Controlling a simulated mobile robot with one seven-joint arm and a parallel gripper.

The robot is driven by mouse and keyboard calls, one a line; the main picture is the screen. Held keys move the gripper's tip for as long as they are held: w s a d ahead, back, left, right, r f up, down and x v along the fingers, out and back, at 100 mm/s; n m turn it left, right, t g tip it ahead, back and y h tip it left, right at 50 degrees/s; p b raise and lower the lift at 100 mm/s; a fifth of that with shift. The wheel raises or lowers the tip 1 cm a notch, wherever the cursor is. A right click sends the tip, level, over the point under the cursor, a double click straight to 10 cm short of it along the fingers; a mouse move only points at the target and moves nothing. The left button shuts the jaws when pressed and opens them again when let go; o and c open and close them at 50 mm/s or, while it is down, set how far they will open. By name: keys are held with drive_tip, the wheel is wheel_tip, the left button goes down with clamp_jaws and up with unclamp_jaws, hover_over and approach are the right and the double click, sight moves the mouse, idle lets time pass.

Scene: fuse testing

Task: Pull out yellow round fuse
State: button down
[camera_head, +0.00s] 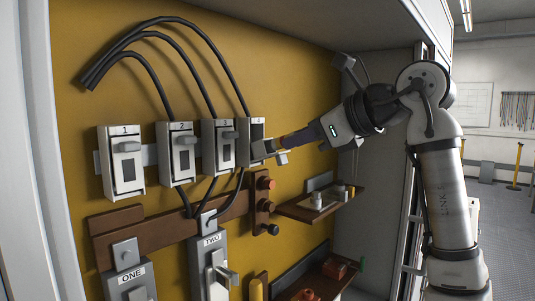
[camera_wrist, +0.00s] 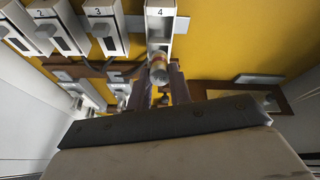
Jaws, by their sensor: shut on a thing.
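My gripper (camera_head: 283,148) reaches in from the right to the rightmost fuse box (camera_head: 257,129), labelled 4 in the wrist view (camera_wrist: 160,25). In the wrist view my gripper's fingers (camera_wrist: 160,88) are shut on a round fuse (camera_wrist: 158,68), a pale cylinder with a reddish-yellow band. The fuse lies at the lower end of box 4. I cannot tell whether its far end is still seated there. In the head view the fingers mostly cover the fuse.
Fuse boxes 1 (camera_head: 125,162), 2 (camera_head: 176,155) and another (camera_head: 219,147) stand to the left, with black cables above. Below are switch boxes ONE (camera_head: 131,277) and TWO (camera_head: 211,263). A wooden shelf (camera_head: 322,208) sits lower right.

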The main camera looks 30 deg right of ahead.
drive_tip(key=shift+v, duration=1.2)
